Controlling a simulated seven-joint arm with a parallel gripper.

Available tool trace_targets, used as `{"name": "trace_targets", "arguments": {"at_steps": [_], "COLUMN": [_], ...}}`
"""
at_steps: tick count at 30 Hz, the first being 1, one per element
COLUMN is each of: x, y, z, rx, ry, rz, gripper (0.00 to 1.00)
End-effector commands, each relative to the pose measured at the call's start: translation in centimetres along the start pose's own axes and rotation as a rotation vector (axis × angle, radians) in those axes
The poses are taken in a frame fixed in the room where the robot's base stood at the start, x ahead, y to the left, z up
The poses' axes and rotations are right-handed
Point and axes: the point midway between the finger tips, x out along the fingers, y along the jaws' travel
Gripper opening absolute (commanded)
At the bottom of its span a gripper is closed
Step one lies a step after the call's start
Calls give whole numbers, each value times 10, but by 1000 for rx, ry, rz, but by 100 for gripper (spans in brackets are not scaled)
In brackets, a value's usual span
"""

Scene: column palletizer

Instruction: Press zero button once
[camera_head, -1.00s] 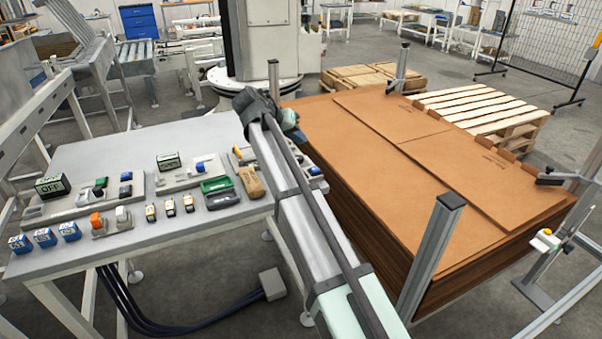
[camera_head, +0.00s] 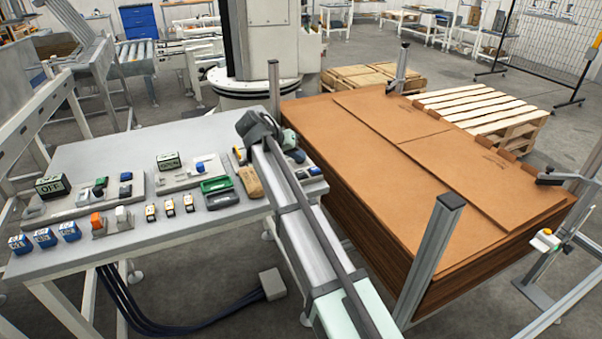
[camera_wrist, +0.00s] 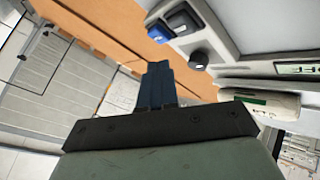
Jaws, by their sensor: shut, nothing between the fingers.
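My gripper (camera_wrist: 158,82) is shut and empty in the wrist view, its dark blue fingers side by side. In the head view the fingers are hidden behind my arm. Ahead of the fingertips and to their right, a pale panel carries a dark navy button (camera_wrist: 184,20), a blue button (camera_wrist: 160,31) and a round black knob (camera_wrist: 199,58). The fingertips appear apart from them. In the head view, blue buttons (camera_head: 314,170) show at the table's right end, partly covered by my arm. No zero label is readable, so I cannot tell which button is zero.
The grey table (camera_head: 225,222) holds several switches, blue blocks and labelled displays. A tan pouch (camera_head: 250,181) lies left of my arm. A tall stack of brown cardboard (camera_head: 400,150) stands close at the right, with upright metal posts (camera_head: 437,245) around it.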

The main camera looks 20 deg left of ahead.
Motion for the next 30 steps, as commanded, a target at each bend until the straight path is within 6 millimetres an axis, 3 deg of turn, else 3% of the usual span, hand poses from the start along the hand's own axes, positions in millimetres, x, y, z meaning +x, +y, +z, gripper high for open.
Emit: {"name": "trace_targets", "arguments": {"at_steps": [9, 30], "x": [16, 18], "y": [-12, -13], "z": [12, 13], "rx": [-1, -1], "ry": [1, 0], "rz": [0, 0], "gripper": [0, 0]}}
